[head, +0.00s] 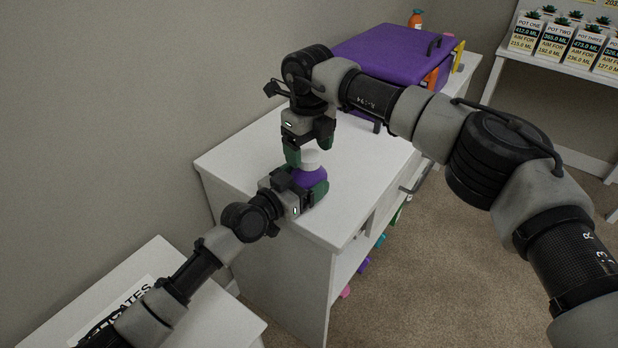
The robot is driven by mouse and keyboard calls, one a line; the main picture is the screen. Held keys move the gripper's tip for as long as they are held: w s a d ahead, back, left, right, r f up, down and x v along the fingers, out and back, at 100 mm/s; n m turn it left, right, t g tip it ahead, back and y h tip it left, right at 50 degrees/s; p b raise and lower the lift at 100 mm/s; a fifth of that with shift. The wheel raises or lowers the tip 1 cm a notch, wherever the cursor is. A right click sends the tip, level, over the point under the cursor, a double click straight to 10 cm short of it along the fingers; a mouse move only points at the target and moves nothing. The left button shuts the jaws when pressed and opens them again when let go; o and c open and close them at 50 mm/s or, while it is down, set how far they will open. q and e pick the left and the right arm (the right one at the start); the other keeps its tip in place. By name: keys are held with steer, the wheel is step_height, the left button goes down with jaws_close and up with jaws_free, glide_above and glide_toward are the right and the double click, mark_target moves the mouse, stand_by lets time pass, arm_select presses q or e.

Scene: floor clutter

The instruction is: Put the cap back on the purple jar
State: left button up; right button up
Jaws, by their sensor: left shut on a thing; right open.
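The purple jar (309,177) stands upright at the front part of the white cabinet top. My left gripper (304,184) is shut on it from the left and partly covers its sides. The white cap (310,158) shows at the top of the jar and looks seated or nearly seated; I cannot tell whether it is fastened. My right gripper (308,146) is open, pointing down just above the cap, with its green fingertips spread on either side of the cap's upper edge.
The white cabinet top (240,163) is clear around the jar. A purple case (385,52) and an orange bottle (416,19) are at the back. A low white table (205,318) is at the lower left. Labelled plant pots (555,40) line a table at the upper right.

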step_height(320, 180, up, 10)
steer(key=shift+r, duration=0.2)
arm_select(q)
steer(key=o, duration=1.6)
steer(key=v, duration=1)
steer(key=shift+s+a+p, duration=0.25)
steer(key=shift+s+p, duration=0.05)
arm_select(e)
steer(key=shift+r, duration=0.25)
